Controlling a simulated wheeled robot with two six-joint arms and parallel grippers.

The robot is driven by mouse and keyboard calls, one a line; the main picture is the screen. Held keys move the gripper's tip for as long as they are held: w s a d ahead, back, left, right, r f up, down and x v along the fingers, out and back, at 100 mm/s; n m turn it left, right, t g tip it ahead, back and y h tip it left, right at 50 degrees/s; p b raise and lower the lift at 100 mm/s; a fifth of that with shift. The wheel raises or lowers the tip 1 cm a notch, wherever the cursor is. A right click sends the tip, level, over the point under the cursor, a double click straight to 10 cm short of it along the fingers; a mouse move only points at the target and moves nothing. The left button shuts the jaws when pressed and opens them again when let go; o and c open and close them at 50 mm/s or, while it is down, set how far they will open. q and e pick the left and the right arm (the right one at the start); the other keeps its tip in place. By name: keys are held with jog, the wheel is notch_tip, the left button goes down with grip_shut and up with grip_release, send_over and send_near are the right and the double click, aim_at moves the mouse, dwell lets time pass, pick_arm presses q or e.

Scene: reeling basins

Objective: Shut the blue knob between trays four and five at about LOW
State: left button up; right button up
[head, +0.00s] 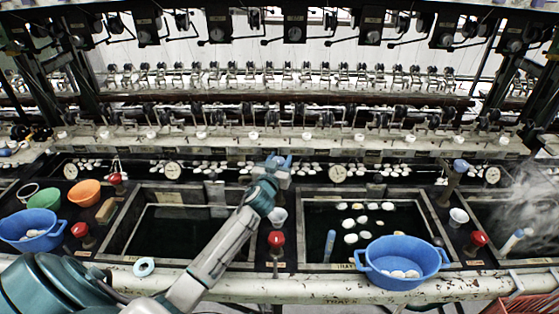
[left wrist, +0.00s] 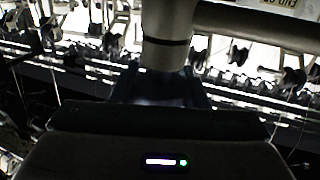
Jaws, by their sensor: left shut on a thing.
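My left arm reaches from the lower left of the head view to the divider between two dark trays. My left gripper (head: 274,164) is there, shut on the blue knob (head: 286,161), which is mostly hidden behind it. In the left wrist view a pale post with a dark ring (left wrist: 166,45) rises from the dark jaws of my left gripper (left wrist: 160,92). The knob's pointer and any LOW mark cannot be made out. Another blue knob (head: 460,165) stands on the divider to the right. My right gripper is not in view.
Red knobs (head: 277,239) stand at the front of the dividers, one close beside my left forearm. A white cup (head: 279,216) sits near it. A blue basin (head: 402,262) with white cocoons stands on the front edge of the right tray. Steam rises at far right.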

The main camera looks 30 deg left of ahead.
pick_arm(q)
jog(key=o, duration=1)
jog(key=shift+c, duration=0.2)
jog(key=shift+s+f, duration=0.1)
jog(key=shift+s+d, duration=0.1)
jog(key=shift+s, duration=0.15)
jog(key=b+v, duration=0.3)
jog(key=v, duration=0.7)
jog(key=shift+b, duration=0.4)
